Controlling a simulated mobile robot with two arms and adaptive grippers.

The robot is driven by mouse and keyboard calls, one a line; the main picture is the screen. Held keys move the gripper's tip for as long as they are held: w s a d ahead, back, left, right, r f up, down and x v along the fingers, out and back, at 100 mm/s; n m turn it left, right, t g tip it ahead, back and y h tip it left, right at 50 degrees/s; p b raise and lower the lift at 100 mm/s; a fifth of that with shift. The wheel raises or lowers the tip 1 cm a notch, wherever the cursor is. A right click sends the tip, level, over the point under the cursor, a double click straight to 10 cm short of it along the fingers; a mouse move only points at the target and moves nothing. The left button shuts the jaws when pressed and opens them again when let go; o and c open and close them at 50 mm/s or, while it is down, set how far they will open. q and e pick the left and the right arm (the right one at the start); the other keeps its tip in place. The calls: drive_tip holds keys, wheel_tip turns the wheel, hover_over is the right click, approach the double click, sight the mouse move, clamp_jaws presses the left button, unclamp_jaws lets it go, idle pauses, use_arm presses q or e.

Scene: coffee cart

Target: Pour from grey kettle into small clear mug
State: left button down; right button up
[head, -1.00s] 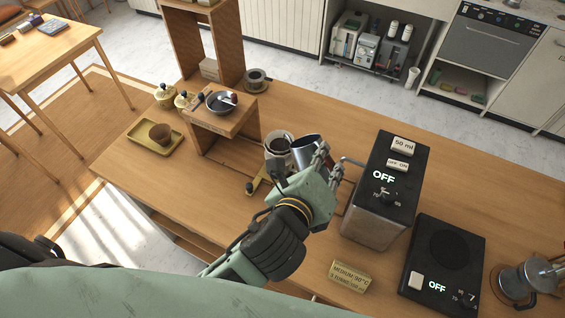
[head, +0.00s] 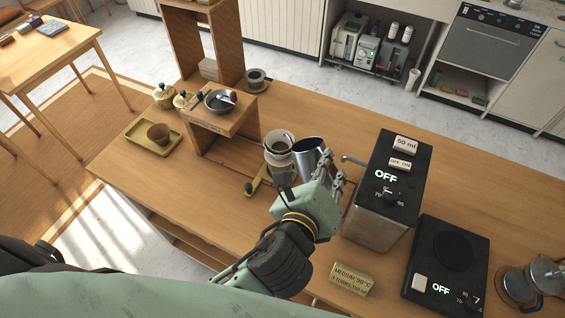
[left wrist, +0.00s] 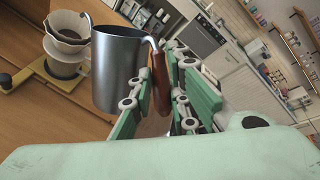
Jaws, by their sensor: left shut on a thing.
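The grey metal kettle (head: 308,158) is held above the counter, just right of the dripper; it looks close to upright. It also shows in the left wrist view (left wrist: 118,70), with its brown handle (left wrist: 160,82) between my fingers. My left gripper (head: 330,180) is shut on that handle. A dripper (head: 278,147) with a paper filter and dark grounds stands on a yellow stand; in the left wrist view (left wrist: 68,37) a clear vessel (left wrist: 66,66) shows beneath it, partly hidden by the kettle. I cannot tell whether this is the small clear mug. My right gripper is out of view.
A black-topped water dispenser (head: 385,190) with a spout stands right of the kettle. A black hot plate (head: 447,255) and a moka pot (head: 530,283) are farther right. A wooden stand (head: 222,128) with a dark bowl and a yellow tray (head: 141,142) are at left.

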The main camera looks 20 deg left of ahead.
use_arm(q)
wheel_tip(320, 180, down, 11)
drive_tip(key=d+m+t+y+b, duration=0.1)
drive_tip(key=m+t+b, duration=0.3)
drive_tip(key=b, duration=0.8)
drive_tip(key=shift+s, duration=0.45)
idle(0.6)
drive_tip(key=shift+r, duration=0.25)
wheel_tip(320, 180, up, 5)
drive_tip(key=p, duration=0.5)
drive_tip(key=shift+f, duration=0.1)
